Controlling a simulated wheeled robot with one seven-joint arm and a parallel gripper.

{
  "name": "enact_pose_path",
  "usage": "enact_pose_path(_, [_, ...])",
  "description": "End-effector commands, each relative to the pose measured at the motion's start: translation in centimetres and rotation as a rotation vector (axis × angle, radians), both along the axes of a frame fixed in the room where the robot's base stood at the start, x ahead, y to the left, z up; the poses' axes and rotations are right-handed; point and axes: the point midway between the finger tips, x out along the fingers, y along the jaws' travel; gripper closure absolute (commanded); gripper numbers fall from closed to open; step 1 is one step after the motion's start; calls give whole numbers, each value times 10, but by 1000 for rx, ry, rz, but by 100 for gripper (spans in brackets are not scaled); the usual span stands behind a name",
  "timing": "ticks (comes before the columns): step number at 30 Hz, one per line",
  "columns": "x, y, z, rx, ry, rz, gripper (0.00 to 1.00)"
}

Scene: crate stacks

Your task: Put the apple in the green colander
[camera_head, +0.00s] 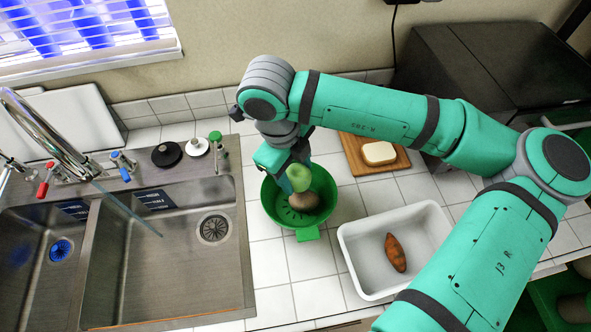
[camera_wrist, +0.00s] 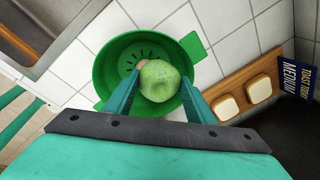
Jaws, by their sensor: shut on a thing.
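The green apple (camera_head: 299,178) is held by my gripper (camera_head: 291,181) over the green colander (camera_head: 327,197). In the wrist view the apple (camera_wrist: 159,80) sits between the two fingers of my gripper (camera_wrist: 160,92), with the colander (camera_wrist: 112,62) behind it. A brown round item (camera_head: 304,201) lies in the colander below the apple, and it is mostly hidden behind the apple in the wrist view. The gap between the apple and the colander's contents is hard to judge.
A white tray (camera_head: 352,243) with a sweet potato (camera_head: 396,253) stands right of the colander. A wooden board (camera_head: 352,146) with bread (camera_head: 379,153) lies behind. The steel sink (camera_head: 165,262) is at left, and a dark appliance (camera_head: 480,75) is at the back right.

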Motion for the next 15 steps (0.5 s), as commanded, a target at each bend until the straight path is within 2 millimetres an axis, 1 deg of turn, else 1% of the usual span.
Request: enact_pose_path(15, [0, 0, -11, 0, 0, 0, 76])
